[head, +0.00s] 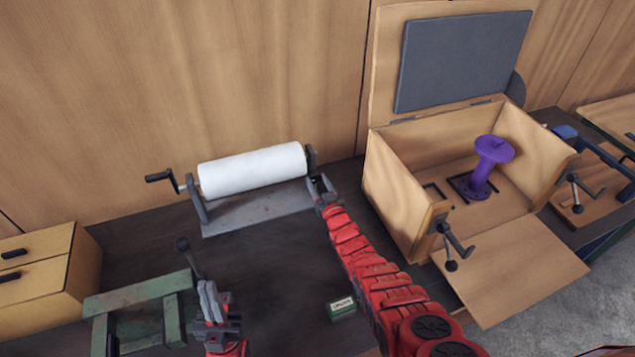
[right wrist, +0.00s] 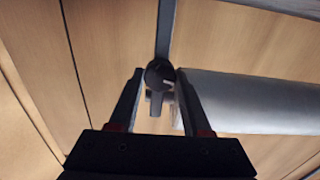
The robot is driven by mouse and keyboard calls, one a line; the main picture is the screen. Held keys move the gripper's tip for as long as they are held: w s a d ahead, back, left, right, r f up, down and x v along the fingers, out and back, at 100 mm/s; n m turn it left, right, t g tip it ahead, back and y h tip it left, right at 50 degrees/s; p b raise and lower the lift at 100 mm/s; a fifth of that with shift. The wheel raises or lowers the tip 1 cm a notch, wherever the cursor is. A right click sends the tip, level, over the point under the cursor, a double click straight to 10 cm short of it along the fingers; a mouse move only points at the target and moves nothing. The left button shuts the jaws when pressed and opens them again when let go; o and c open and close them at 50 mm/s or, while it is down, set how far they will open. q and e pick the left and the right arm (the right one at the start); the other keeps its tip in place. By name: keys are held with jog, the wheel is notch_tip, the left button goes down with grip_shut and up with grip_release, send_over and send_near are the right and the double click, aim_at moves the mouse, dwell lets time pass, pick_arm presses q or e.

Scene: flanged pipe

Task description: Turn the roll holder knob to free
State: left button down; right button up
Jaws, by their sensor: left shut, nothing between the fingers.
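The roll holder (head: 258,212) is a grey metal stand carrying a white roll (head: 252,170). A dark round knob (right wrist: 159,74) with a short pointer sits at the holder's right end; it shows small in the head view (head: 311,154). The pointer hangs down in the right wrist view, beside a pale mark. My right gripper (head: 319,184) is at that end. In the right wrist view its open fingers (right wrist: 160,92) stand either side of the knob, with gaps visible; contact is unclear. My left gripper (head: 208,297) is shut and empty, low left of the roll.
A crank handle (head: 160,177) sticks out at the holder's left. An open wooden box (head: 398,205) with a purple spool (head: 488,165) stands right. A green frame (head: 135,296), wooden drawers (head: 40,268) and small green box (head: 341,309) are nearer. Dark bench (head: 275,265) is clear between.

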jog(key=o, duration=0.4)
jog(key=shift+s, duration=0.1)
jog(key=shift+s+d+r+p, duration=0.1)
jog(key=shift+s+d+p, duration=0.1)
jog(key=shift+s+p, duration=0.45)
jog(key=v, duration=1.6)
jog(key=shift+p, duration=0.45)
